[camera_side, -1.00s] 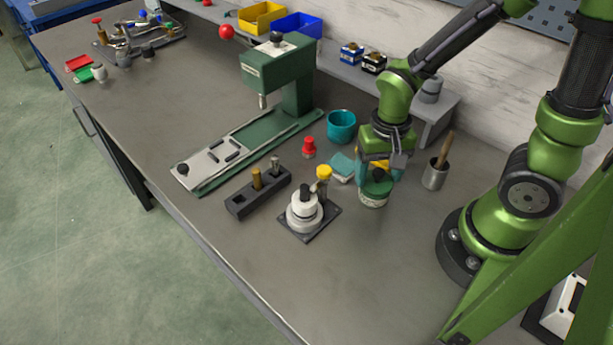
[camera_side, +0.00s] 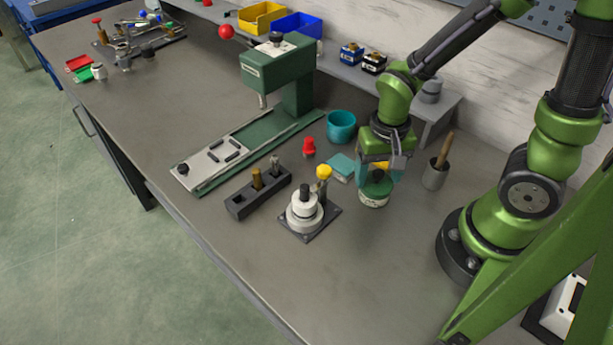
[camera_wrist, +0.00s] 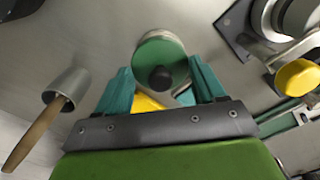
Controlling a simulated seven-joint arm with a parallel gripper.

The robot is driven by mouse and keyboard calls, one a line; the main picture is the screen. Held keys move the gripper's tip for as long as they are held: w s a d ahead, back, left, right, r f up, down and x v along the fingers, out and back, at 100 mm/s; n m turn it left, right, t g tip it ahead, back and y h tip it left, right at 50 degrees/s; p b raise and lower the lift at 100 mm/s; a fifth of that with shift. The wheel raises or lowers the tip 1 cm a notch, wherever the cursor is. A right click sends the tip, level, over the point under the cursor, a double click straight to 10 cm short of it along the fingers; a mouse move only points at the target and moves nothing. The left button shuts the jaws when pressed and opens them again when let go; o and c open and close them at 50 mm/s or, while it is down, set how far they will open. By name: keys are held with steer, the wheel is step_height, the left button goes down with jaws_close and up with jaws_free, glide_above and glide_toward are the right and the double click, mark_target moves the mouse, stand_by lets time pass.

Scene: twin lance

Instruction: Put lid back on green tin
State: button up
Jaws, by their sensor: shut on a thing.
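The tin (camera_side: 373,203) is pale-sided and stands upright on the bench below my gripper. Its green lid (camera_side: 376,190) with a black knob sits on top of it, seemingly level; I cannot tell if it is fully seated. In the wrist view the round green lid (camera_wrist: 153,52) lies between the fingertips with its black knob facing the camera. My gripper (camera_wrist: 160,72) has teal fingers on both sides of the lid and is shut on it. In the side view my gripper (camera_side: 378,178) points down over the tin, and the fingers partly hide the lid.
A teal bowl (camera_side: 341,126) and a teal block (camera_side: 341,166) are behind and left. A grey fixture with a yellow knob (camera_side: 305,214) stands left. A green press (camera_side: 285,80) is further back. The front bench is clear.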

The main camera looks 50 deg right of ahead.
stand_by(0.3)
steer(key=o, duration=1.1)
steer(key=shift+r, duration=0.1)
steer(key=shift+r, duration=3.4)
jaws_close()
steer(key=shift+f, duration=0.1)
